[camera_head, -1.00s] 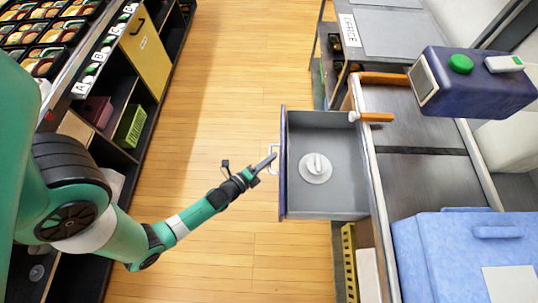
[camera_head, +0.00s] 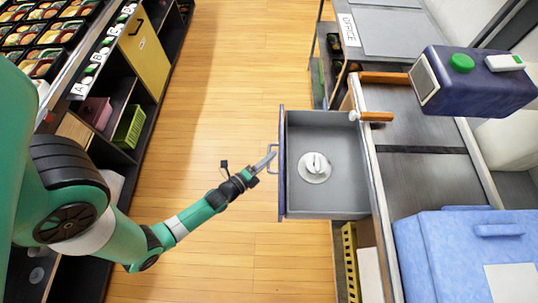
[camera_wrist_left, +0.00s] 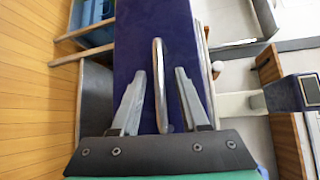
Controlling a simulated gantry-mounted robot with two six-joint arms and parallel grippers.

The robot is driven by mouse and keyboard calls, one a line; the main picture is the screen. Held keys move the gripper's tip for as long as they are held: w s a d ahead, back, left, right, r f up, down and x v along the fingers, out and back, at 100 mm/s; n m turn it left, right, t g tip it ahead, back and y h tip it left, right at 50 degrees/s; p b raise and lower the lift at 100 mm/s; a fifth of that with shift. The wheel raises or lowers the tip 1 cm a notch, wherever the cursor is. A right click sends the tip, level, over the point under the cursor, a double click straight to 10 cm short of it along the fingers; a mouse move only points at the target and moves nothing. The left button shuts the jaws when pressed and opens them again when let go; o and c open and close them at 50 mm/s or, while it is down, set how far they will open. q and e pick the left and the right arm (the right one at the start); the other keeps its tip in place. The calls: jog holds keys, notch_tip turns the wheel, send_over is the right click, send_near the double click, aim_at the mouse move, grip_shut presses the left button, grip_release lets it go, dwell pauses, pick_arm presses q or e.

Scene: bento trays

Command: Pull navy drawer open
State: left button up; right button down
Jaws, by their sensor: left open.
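The navy drawer (camera_head: 282,185) stands pulled out from the workbench in the head view, its grey inside visible with a round white object (camera_head: 315,167) on its floor. Its navy front also fills the middle of the left wrist view (camera_wrist_left: 130,40). The metal handle (camera_head: 272,155) is on the drawer front. My left gripper (camera_head: 265,162) is at the handle. In the left wrist view, the left gripper's two fingers (camera_wrist_left: 160,95) are apart, with the handle (camera_wrist_left: 159,75) between them and gaps on both sides. My right gripper is not in view.
A blue bin (camera_head: 420,255) and a navy box with a green button (camera_head: 475,85) stand on the workbench right of the drawer. Shelving with food trays (camera_head: 50,35) runs along the left. Open wooden floor (camera_head: 230,90) lies between.

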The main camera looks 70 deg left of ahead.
pick_arm(q)
jog(key=p+v, duration=0.2)
jog(key=v, duration=0.9)
jog(key=shift+s+p, duration=0.25)
jog(key=shift+p, duration=0.05)
jog(key=shift+d+r, duration=0.1)
